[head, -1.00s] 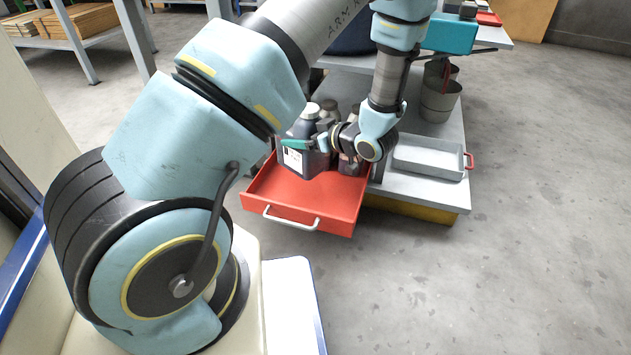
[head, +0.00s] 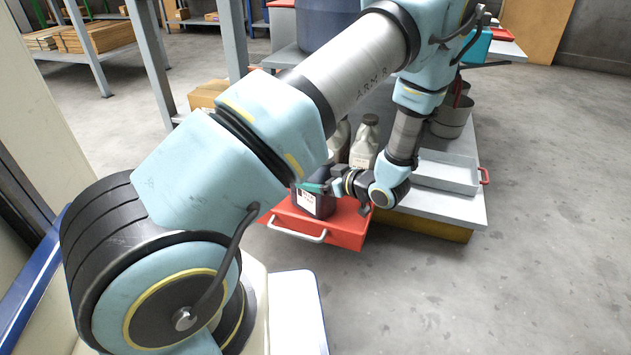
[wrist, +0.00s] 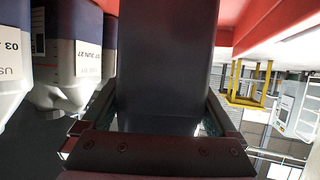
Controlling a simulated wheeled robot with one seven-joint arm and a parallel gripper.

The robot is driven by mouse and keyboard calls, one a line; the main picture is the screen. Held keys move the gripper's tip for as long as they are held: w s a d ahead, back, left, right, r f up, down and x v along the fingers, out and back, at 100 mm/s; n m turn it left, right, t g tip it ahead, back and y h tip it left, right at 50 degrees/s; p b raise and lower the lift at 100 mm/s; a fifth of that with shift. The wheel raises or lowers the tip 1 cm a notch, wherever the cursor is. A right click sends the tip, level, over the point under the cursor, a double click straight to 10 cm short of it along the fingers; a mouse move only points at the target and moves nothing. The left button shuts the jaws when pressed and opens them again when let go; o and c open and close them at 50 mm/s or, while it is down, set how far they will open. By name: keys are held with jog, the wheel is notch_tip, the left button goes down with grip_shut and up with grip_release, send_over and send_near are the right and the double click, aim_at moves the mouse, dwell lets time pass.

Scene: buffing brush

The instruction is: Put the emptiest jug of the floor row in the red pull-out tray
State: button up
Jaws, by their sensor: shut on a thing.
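My gripper (head: 335,187) is shut on a dark jug (head: 308,203) with a white label. The jug is upright at the red pull-out tray (head: 345,232); whether its base touches the tray floor I cannot tell. In the wrist view the held jug (wrist: 165,60) fills the middle between the fingers, dark over most of its visible face. Two pale jugs stand behind my gripper in the head view, one with its cap and label clear (head: 365,143), the other (head: 340,137) partly hidden by my arm. Labelled jugs with dark and pale parts (wrist: 88,60) show at the left of the wrist view.
A grey shallow tray with a red handle (head: 448,172) sits on the grey platform to the right. Metal pots (head: 452,118) stand behind it. A large dark blue drum (head: 325,30) is at the back. The floor at right is clear.

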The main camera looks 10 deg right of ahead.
jog(key=o, duration=1.2)
jog(key=shift+f, duration=0.1)
jog(key=shift+c, duration=0.2)
jog(key=shift+s+d+r, duration=0.2)
jog(key=shift+r, duration=0.15)
jog(key=p+v, duration=0.5)
jog(key=v, duration=0.6)
jog(key=shift+s, duration=0.2)
jog(key=shift+d, duration=0.1)
